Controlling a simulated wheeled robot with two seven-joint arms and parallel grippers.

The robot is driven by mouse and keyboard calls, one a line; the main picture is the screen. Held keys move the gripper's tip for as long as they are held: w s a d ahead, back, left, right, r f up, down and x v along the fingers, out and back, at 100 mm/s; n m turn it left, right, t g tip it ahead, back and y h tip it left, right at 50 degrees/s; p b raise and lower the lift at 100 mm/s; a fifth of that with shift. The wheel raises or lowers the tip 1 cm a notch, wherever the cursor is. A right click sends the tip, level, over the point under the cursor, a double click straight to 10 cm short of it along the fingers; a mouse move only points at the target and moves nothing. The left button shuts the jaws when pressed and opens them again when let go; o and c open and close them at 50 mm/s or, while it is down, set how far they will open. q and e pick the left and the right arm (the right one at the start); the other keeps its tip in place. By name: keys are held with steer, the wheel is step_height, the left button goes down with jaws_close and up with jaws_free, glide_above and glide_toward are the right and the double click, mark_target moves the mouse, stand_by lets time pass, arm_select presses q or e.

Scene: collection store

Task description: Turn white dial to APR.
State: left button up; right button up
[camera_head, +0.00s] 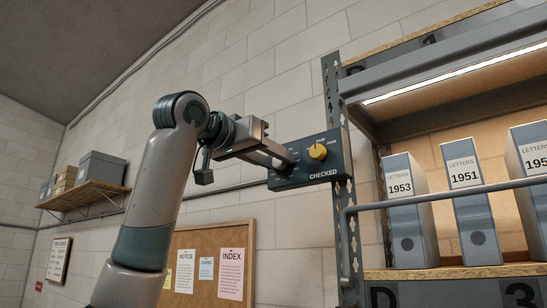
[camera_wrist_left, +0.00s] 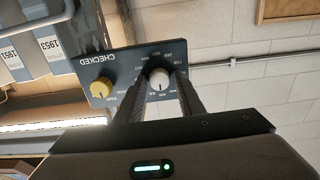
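A dark panel (camera_head: 312,173) marked CHECKED is fixed to the shelf's upright. It carries a yellow dial (camera_head: 318,151) and a white dial (camera_wrist_left: 159,79); the panel appears upside down in the left wrist view. My left gripper (camera_head: 287,162) reaches the panel's left part and hides the white dial in the head view. In the left wrist view its two fingers (camera_wrist_left: 162,84) stand on either side of the white dial, with a small gap visible on the right. The dial's dark mark points down in that view. My right gripper is not in view.
Binders marked LETTERS (camera_head: 466,205) stand on the lit shelf to the right, behind a grey rail (camera_head: 440,194). A corkboard (camera_head: 211,240) hangs below the arm. A wooden wall shelf (camera_head: 82,194) with boxes is at left. The wall left of the panel is clear.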

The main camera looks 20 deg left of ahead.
arm_select(q)
steer(key=c, duration=0.7)
steer(key=shift+o, duration=0.2)
steer(key=shift+n+b, duration=0.3)
steer(key=shift+b, duration=0.05)
steer(key=shift+f+n+b, duration=0.15)
steer(key=shift+n+b, duration=0.55)
steer(key=shift+n, duration=0.1)
steer(key=n+b, duration=0.3)
steer(key=n, duration=0.2)
steer(key=shift+a+n+b, duration=0.1)
steer(key=shift+n+b, duration=1)
steer(key=shift+n, duration=1)
